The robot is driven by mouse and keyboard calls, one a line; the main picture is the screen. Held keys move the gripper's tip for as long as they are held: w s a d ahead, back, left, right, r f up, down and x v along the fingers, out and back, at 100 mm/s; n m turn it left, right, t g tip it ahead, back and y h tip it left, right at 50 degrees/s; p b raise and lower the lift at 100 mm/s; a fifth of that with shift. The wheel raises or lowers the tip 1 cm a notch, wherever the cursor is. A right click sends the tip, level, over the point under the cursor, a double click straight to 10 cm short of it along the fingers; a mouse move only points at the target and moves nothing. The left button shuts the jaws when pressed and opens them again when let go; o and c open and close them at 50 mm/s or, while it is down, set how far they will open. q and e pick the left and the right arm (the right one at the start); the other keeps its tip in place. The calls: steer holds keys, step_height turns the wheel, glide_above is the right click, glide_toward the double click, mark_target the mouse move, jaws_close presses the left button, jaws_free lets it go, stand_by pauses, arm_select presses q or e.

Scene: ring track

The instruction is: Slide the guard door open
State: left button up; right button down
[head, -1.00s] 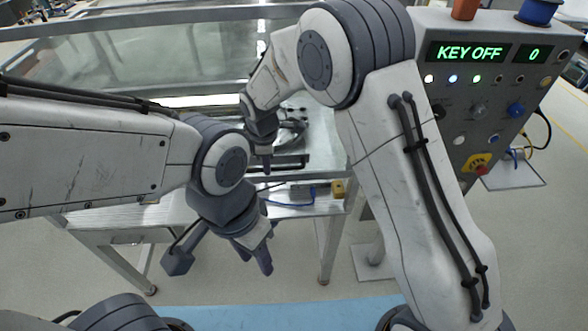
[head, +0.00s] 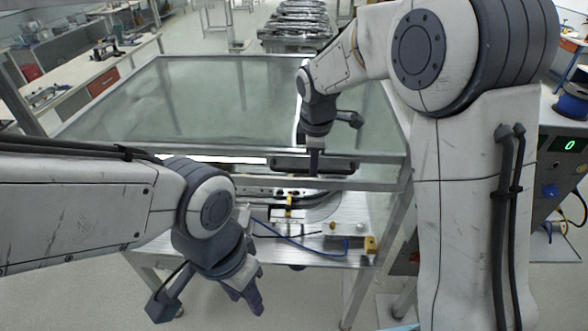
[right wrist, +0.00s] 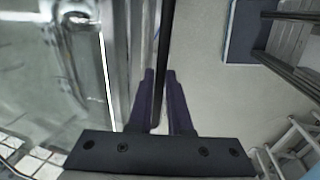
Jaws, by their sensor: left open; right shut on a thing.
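The guard door is a clear panel in a grey metal frame (head: 220,108), seen across the middle of the head view. Its dark bar handle (head: 345,166) runs along the front edge. My right gripper (head: 314,168) is shut on this handle, reaching it from above. In the right wrist view the dark bar (right wrist: 164,45) passes between the two fingers of my right gripper (right wrist: 163,80), with the panel to the left. My left gripper (head: 257,290) is open and empty, low in front of the bench and apart from the door.
A control cabinet (head: 550,175) stands at the right. Open floor lies in front of the bench.

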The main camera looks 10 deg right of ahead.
steer(key=shift+r, duration=0.15)
steer(key=c, duration=0.8)
jaws_free()
steer(key=shift+c, duration=0.2)
steer(key=shift+r, duration=0.3)
step_height(320, 180, up, 10)
steer(key=s+b, duration=0.2)
steer(key=b, duration=0.1)
steer(key=shift+a+f+b, duration=0.15)
steer(key=shift+b, duration=0.15)
